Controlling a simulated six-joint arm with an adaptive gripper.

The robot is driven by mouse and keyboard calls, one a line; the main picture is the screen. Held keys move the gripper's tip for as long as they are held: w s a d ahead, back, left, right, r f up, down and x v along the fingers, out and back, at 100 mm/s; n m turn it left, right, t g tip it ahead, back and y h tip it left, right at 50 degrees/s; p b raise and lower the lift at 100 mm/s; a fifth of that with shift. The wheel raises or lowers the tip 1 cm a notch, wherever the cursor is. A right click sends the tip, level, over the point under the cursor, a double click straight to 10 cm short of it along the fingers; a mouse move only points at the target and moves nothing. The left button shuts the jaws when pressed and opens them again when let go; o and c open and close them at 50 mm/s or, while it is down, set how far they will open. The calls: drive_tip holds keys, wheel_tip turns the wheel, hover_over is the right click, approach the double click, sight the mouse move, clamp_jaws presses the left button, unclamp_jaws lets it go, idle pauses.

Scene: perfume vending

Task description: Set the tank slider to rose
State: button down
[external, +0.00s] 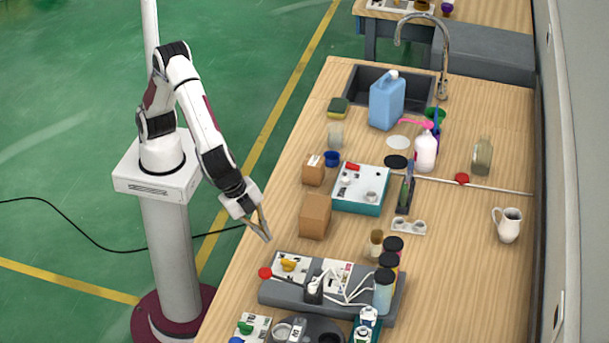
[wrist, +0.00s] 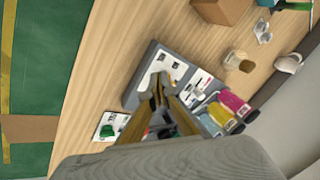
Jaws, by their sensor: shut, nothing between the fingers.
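The grey perfume machine (external: 345,300) stands at the near part of the bench. Its left panel (external: 296,268) carries a yellow knob (external: 288,265); which part is the tank slider, and its setting, I cannot make out. Several dark-capped tanks (external: 384,290) line its right side; in the wrist view a pink tank (wrist: 236,104) shows with yellow and blue ones. My gripper (external: 266,237) is shut and empty, above and behind the panel's left end, apart from it. In the wrist view my fingertips (wrist: 158,88) overlap the white panel (wrist: 168,64) and hide part of it.
A red ball-ended lever (external: 265,273) juts from the machine's left end. A cardboard box (external: 315,216) stands close right of my gripper. A second panel with a green knob (external: 244,327) lies nearer the front. Bare wood (external: 250,255) lies left of the machine.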

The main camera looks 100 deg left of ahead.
drive_tip(key=shift+t, duration=0.5)
drive_tip(key=w+d, duration=0.2)
drive_tip(key=d, duration=0.1)
drive_tip(key=w+d, duration=0.1)
drive_tip(key=d, duration=0.1)
drive_tip(key=shift+w+f, duration=0.25)
drive_tip(key=shift+f, duration=0.05)
drive_tip(key=w+d+r+n+t, duration=0.1)
drive_tip(key=w+d+r, duration=0.1)
drive_tip(key=w+r, duration=0.2)
drive_tip(key=shift+t+h, duration=0.3)
drive_tip(key=shift+w, duration=0.1)
drive_tip(key=shift+f, duration=0.15)
drive_tip(key=x, duration=1)
drive_tip(key=shift+w+a, duration=0.75)
drive_tip(key=shift+a, duration=0.05)
drive_tip(key=shift+w+a, duration=0.6)
drive_tip(key=shift+w, duration=0.05)
drive_tip(key=shift+a, duration=0.1)
